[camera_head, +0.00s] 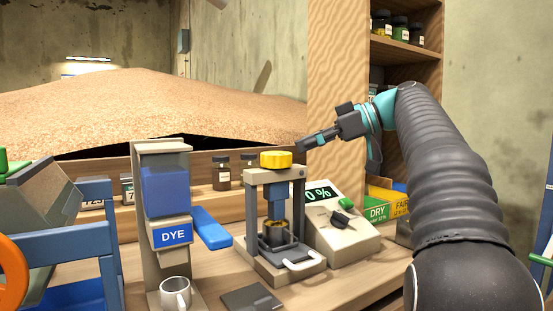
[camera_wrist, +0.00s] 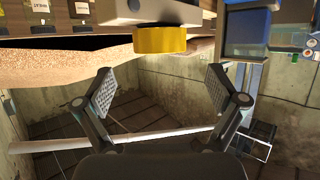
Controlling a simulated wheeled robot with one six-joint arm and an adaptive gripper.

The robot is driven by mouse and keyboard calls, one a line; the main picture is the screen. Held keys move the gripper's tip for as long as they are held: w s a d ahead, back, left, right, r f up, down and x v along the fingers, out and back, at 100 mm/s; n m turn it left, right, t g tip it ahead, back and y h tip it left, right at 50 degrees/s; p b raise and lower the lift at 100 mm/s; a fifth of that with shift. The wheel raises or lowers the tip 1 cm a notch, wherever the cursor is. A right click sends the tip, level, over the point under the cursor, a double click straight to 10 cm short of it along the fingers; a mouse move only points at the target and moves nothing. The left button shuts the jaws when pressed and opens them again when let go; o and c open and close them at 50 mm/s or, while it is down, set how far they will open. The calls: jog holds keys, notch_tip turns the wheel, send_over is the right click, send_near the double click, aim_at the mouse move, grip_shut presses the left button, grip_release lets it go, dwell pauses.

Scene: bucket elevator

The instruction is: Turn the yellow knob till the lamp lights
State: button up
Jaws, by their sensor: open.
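The yellow knob (camera_head: 276,159) is a ridged disc on top of a small press-like frame (camera_head: 252,210) on the wooden bench. In the wrist view the yellow knob (camera_wrist: 160,40) shows at the top, beyond the fingers. My gripper (camera_head: 306,143) is just right of and slightly above the knob in the head view, apart from it. In the wrist view my gripper (camera_wrist: 163,92) has its two fingers wide apart with nothing between them. A meter box (camera_head: 345,236) with a display ending in "0 %" stands right of the press. I cannot make out which part is the lamp.
A dye dispenser (camera_head: 163,195) with a white mug (camera_head: 175,293) stands left of the press. A blue block (camera_head: 211,228) lies between them. Small jars (camera_head: 222,174) stand behind. A tall wooden shelf (camera_head: 336,80) rises behind my arm. A grain heap (camera_head: 150,105) fills the back.

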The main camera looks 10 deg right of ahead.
aim_at(281, 153)
jog(key=x, duration=0.7)
jog(key=shift+b, duration=0.3)
jog(key=c, duration=1.2)
